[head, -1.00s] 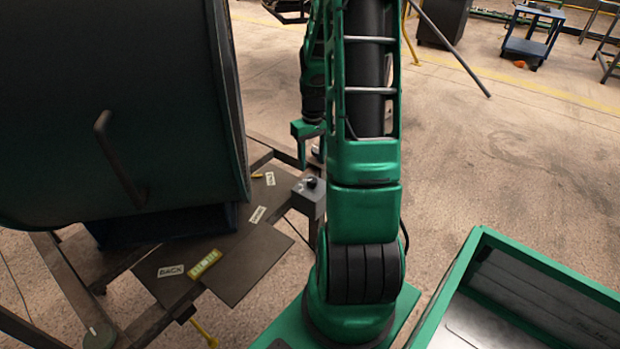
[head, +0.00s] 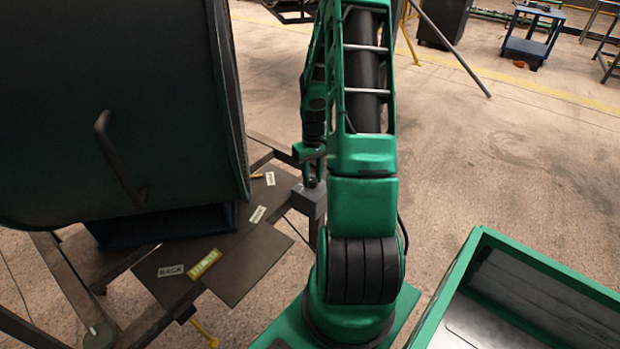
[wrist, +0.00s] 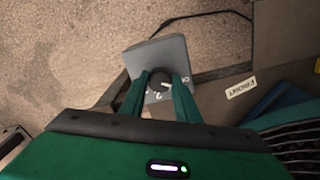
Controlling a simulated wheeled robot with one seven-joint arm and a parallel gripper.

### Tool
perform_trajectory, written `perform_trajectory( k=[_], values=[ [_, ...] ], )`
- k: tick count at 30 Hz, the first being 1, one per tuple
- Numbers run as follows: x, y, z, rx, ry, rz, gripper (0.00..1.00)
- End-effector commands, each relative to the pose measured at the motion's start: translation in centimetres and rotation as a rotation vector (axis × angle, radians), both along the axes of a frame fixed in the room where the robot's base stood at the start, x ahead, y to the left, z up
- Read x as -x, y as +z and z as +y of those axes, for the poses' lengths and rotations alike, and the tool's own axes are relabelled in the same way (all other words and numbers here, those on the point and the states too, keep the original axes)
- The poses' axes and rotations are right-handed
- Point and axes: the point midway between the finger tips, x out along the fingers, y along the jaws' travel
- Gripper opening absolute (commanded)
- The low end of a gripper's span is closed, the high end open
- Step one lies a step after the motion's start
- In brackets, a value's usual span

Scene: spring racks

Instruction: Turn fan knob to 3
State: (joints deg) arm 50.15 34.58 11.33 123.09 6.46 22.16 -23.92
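The fan knob (wrist: 159,80) is a small dark round knob on the face of a grey control box (wrist: 160,52). In the head view the box (head: 306,203) stands beside the dark plate, and the knob there is hidden by my gripper (head: 312,172). In the wrist view my gripper (wrist: 161,82) has its two green fingers on either side of the knob, with small gaps showing. Whether the tips touch it is not clear. Small light marks ring the knob, too small to read with certainty.
A large dark drum (head: 110,100) with a handle fills the left. A dark plate (head: 235,265) below carries white labels and a yellow level (head: 205,263). A green-rimmed tray (head: 447,292) is at the lower right. Open floor lies right of my arm.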

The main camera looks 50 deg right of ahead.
Motion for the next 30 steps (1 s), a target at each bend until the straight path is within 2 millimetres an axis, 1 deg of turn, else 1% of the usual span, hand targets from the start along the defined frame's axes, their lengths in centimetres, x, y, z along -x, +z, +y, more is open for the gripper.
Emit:
perform_trajectory(
  k=[1, 2, 8, 14, 20, 30],
  values=[
    [-0.03, 0.01, 0.04, -0.001, 0.001, 0.0, 0.12],
    [-0.03, 0.01, 0.04, -0.001, 0.001, 0.0, 0.07],
    [-0.04, 0.02, 0.06, -0.001, -0.005, 0.0, 0.07],
    [-0.09, 0.04, 0.12, -0.001, -0.056, -0.002, 0.07],
    [-0.11, 0.05, 0.12, -0.001, -0.181, -0.002, 0.07],
    [-0.14, 0.05, 0.15, -0.001, -0.494, -0.001, 0.07]
  ],
)
